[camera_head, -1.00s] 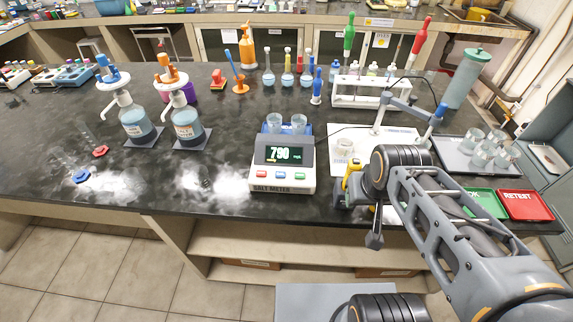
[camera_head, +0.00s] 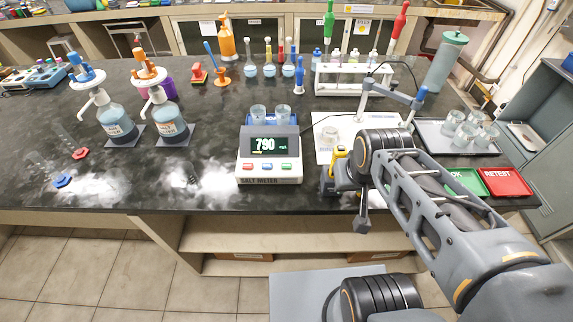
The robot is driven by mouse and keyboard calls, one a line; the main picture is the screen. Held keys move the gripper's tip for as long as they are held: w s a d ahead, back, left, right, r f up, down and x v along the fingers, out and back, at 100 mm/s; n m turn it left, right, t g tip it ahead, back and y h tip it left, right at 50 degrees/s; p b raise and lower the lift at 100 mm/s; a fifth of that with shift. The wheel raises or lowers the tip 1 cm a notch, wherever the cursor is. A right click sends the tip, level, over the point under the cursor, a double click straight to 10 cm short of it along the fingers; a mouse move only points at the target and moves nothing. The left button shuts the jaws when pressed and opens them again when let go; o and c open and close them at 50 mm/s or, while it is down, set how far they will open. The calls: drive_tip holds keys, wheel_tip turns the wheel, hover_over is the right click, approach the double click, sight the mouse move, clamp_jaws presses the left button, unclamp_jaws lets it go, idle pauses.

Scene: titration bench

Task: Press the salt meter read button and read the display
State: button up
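The salt meter (camera_head: 270,154) stands near the front edge of the black bench, white with a dark display that reads 790 in pale green digits. The small unit text beside the digits is too small to read. Below the display are a red, a blue and a green button.
A stirrer stand with a white base (camera_head: 330,152) is right behind my gripper. A grey tray of beakers (camera_head: 430,135), a green tray (camera_head: 466,182) and a red RETEST tray (camera_head: 507,182) lie to the right. Two dispenser bottles stand left.

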clamp_jaws()
idle(1.4)
